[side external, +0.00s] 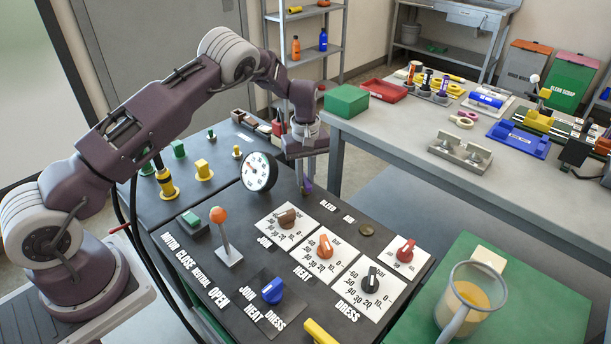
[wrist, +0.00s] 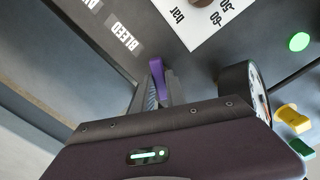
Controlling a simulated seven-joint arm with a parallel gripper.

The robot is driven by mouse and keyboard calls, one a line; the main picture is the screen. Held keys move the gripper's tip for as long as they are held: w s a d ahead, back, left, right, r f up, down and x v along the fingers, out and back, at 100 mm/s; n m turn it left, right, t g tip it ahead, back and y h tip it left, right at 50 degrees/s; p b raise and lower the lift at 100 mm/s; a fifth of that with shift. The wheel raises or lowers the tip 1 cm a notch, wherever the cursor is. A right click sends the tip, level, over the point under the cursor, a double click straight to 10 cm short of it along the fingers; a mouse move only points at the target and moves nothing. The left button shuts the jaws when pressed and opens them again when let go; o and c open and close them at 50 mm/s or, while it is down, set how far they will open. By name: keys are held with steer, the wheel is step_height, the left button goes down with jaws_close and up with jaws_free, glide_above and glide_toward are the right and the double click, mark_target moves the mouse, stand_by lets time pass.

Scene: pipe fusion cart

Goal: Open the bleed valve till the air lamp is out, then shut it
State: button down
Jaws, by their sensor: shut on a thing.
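The bleed valve shows as a purple handle (side external: 307,186) at the back edge of the dark panel, by the BLEED label (side external: 328,205). My gripper (side external: 304,166) points down at it from above and is shut on it. In the wrist view the purple handle (wrist: 157,70) sticks out past the fingertips, and the fingers hide its lower part. A small dull brown disc (side external: 366,229) beside a little white label may be the air lamp. It looks unlit, but I cannot read its label.
A round gauge (side external: 259,171) stands close left of my gripper. An orange-topped lever (side external: 218,215), several dial knobs and a blue selector (side external: 272,291) stand on the panel. A grey workbench (side external: 400,150) with fittings is to the right. A jug (side external: 471,300) stands on a green surface.

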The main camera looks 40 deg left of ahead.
mark_target(305, 179)
steer(key=n, duration=0.5)
steer(key=shift+n, duration=0.4)
stand_by(0.4)
steer(key=c, duration=1.4)
jaws_free()
steer(key=shift+o, duration=0.2)
step_height(305, 179, up, 7)
steer(key=shift+r, duration=0.1)
steer(key=shift+r, duration=0.1)
